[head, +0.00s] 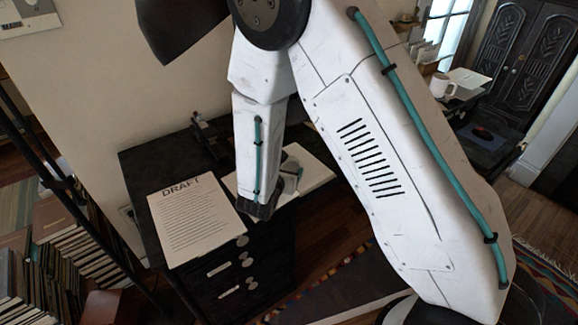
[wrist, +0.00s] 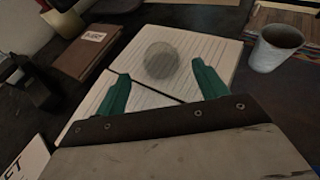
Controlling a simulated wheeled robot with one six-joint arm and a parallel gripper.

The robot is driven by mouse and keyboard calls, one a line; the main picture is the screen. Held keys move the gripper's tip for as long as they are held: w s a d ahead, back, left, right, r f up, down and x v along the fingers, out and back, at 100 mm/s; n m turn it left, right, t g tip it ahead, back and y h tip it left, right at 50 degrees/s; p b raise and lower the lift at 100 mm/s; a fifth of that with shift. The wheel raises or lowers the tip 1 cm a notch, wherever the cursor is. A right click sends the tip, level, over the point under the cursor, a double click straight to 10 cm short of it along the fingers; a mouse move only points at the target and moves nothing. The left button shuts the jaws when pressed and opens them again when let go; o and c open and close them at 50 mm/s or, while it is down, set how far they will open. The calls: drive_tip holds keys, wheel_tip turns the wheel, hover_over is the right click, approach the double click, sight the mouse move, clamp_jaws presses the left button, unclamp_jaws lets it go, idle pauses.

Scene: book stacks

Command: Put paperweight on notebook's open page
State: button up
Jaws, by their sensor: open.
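The open notebook (wrist: 207,50) lies on the dark desk with its lined pages facing up. In the head view its white page (head: 318,168) shows partly behind my arm. A round, see-through grey paperweight (wrist: 161,59) appears to rest on the page, with ruled lines showing through it. My gripper (wrist: 160,80) has teal fingers that stand wide apart, with nothing held between them. The paperweight shows beyond the fingertips, between them in the picture, and I see no contact. In the head view my arm hides much of this area.
A white cup (wrist: 277,48) stands right of the notebook, and a brown labelled book (wrist: 90,50) lies to its left. A thin dark strip (wrist: 145,86) crosses the page. A DRAFT sheet (head: 195,220) covers the desk's left part. Bookshelves (head: 60,250) stand at far left.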

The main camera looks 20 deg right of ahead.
drive_tip(key=v, duration=0.7)
drive_tip(key=s+d+r+m+g+h, duration=0.2)
drive_tip(key=s+d+r+m+g, duration=0.25)
drive_tip(key=d+r+m, duration=0.35)
drive_tip(key=s+d+r+m+g+h, duration=0.1)
drive_tip(key=s+d+r+m+g, duration=0.3)
drive_tip(key=s+d+r+m, duration=0.35)
drive_tip(key=s+a+r+m+y, duration=0.1)
drive_tip(key=s+r+m+y, duration=0.3)
drive_tip(key=s+m, duration=0.3)
drive_tip(key=s+a+r+m+g+y, duration=0.1)
drive_tip(key=s+r+m+y, duration=0.4)
drive_tip(key=s, duration=0.4)
drive_tip(key=shift+s+a+r+m+y, duration=0.2)
drive_tip(key=shift+a+m+y, duration=0.2)
drive_tip(key=shift+m+y, duration=0.45)
